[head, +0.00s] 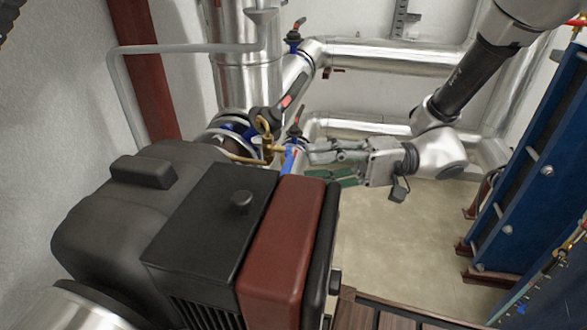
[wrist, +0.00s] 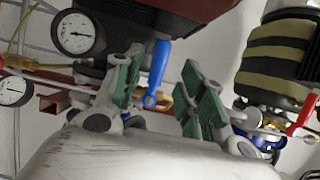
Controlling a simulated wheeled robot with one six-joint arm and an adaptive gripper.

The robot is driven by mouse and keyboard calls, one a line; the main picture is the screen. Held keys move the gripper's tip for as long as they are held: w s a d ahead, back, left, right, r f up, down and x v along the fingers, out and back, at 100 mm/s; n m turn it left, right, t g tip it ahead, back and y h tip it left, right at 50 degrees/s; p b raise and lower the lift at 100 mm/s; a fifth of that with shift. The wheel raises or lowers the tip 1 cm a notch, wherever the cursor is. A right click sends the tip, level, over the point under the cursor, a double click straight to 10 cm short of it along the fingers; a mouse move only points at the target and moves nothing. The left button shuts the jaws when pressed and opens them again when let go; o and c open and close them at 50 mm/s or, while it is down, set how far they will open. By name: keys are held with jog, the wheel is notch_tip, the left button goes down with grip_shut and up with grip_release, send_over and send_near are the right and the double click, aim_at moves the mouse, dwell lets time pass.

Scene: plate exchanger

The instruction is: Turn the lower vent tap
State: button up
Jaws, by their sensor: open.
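A small tap with a blue lever (wrist: 158,72) shows in the wrist view between my two green-padded fingers, nearer the left one. In the head view the blue lever (head: 290,158) is just left of my fingertips, beside a brass fitting (head: 267,138). My gripper (head: 315,162) reaches in from the right and is open, with a finger on each side of the lever in the wrist view. I cannot tell whether either finger touches it. The valve body behind the lever is mostly hidden. No label marks which tap is the lower vent.
A black and red motor housing (head: 285,240) fills the front left, close below my gripper. Silver pipes (head: 390,55) run behind. Pressure gauges (wrist: 76,33) and a red lever (wrist: 304,115) flank the fingers. A blue plate exchanger (head: 545,170) stands right; floor between is clear.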

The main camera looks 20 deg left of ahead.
aim_at(287, 163)
jog(key=x, duration=0.5)
jog(key=shift+c, duration=0.4)
grip_shut()
